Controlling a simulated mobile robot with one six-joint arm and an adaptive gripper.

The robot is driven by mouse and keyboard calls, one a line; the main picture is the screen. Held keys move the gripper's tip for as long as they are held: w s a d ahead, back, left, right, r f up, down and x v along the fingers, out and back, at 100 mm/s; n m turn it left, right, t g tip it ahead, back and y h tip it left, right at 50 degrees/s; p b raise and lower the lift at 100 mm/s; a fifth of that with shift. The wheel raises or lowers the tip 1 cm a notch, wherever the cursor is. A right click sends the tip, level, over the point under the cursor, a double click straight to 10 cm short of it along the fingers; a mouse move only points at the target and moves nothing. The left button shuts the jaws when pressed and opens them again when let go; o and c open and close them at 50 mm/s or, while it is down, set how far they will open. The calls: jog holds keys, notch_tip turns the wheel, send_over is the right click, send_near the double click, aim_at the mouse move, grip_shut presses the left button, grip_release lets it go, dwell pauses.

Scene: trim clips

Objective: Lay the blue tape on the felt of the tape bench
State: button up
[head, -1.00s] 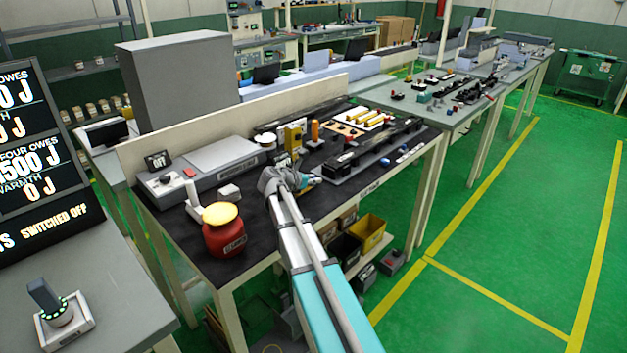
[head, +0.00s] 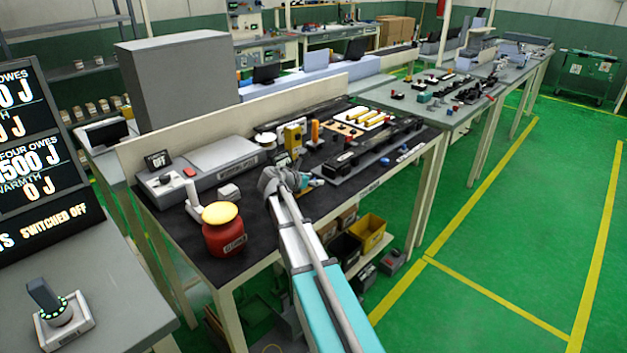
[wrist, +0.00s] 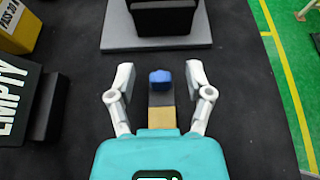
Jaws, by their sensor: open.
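In the wrist view a small blue piece (wrist: 160,77) lies between my open fingers, at the far end of a short dark strip with a tan block (wrist: 160,117) at its near end. I cannot tell for sure whether this blue piece is the blue tape. My gripper (wrist: 160,72) has a finger on each side of it, with gaps showing on both sides. In the head view my gripper (head: 308,181) is low over the black-topped bench (head: 262,227), and the blue piece cannot be made out clearly. No surface is clearly marked as felt.
A black block on a grey plate (wrist: 157,42) stands just ahead of my fingers. A black sign reading EMPTY (wrist: 20,100) and a yellow case (wrist: 15,25) are to the left. A red jar with a yellow top (head: 224,230) stands near the bench's front edge.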

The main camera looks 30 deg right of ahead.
jog(key=shift+r, duration=0.1)
notch_tip(320, 180, up, 8)
jog(key=p, duration=0.8)
jog(key=shift+r, duration=0.15)
dwell(0.3)
dwell(0.9)
